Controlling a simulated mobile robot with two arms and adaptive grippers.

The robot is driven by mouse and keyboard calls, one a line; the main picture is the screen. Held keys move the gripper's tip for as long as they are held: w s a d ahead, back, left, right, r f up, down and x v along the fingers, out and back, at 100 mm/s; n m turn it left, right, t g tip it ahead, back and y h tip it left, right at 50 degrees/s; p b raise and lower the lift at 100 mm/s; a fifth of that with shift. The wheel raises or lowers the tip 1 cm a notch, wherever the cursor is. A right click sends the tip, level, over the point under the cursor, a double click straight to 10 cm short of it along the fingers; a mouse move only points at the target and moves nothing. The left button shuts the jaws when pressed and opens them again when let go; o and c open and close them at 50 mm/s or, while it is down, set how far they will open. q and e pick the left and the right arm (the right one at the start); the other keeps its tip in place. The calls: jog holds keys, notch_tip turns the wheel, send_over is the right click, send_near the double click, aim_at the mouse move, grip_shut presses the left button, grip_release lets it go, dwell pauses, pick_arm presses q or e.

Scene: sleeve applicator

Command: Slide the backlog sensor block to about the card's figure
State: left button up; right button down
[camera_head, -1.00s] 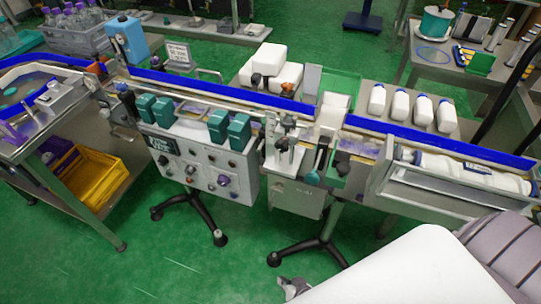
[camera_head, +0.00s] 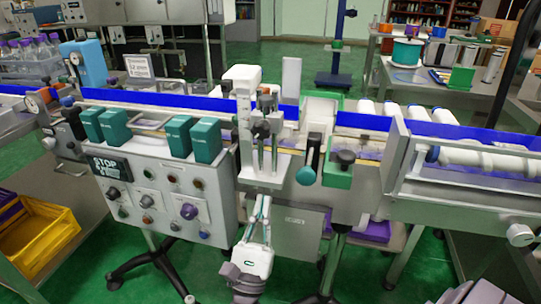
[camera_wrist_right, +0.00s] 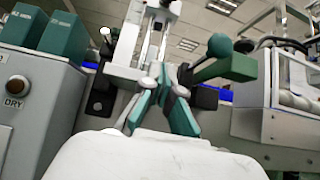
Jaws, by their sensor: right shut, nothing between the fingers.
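My right gripper (camera_head: 265,203) points upward in front of the conveyor machine, just below its metal bracket with two posts (camera_head: 262,150). Its fingers are together and empty; they also show in the right wrist view (camera_wrist_right: 164,78), with teal inner pads. A green block with a black knob (camera_head: 337,174) sits on the machine's front edge, right of the gripper; I cannot tell for sure whether it is the backlog sensor block. A small white card (camera_head: 139,66) stands behind the conveyor at the left; its figure is too small to read. My left gripper is out of view.
A teal-ended lever (camera_head: 308,172) juts out between bracket and green block. The control box (camera_head: 160,200), with teal units above it, stands left of the gripper. A clear-sided chute with white bottles (camera_head: 475,160) is at the right.

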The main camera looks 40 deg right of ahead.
aim_at(269, 110)
jog(key=p+x, duration=0.1)
jog(key=x, duration=0.7)
jog(key=shift+w+d+r+p, duration=0.15)
jog(key=shift+r+p, duration=0.2)
jog(key=shift+r, duration=0.05)
notch_tip(269, 110, up, 3)
jog(key=shift+w+d+r+p, duration=0.15)
jog(key=shift+p, duration=0.35)
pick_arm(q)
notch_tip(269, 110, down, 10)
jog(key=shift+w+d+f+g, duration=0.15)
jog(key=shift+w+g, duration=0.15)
pick_arm(e)
jog(key=shift+r, duration=0.4)
jog(key=shift+r, duration=0.3)
jog(key=shift+r+p, duration=0.35)
jog(key=shift+r, duration=0.35)
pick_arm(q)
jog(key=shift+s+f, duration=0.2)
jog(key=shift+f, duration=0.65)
pick_arm(e)
jog(key=shift+f, duration=0.1)
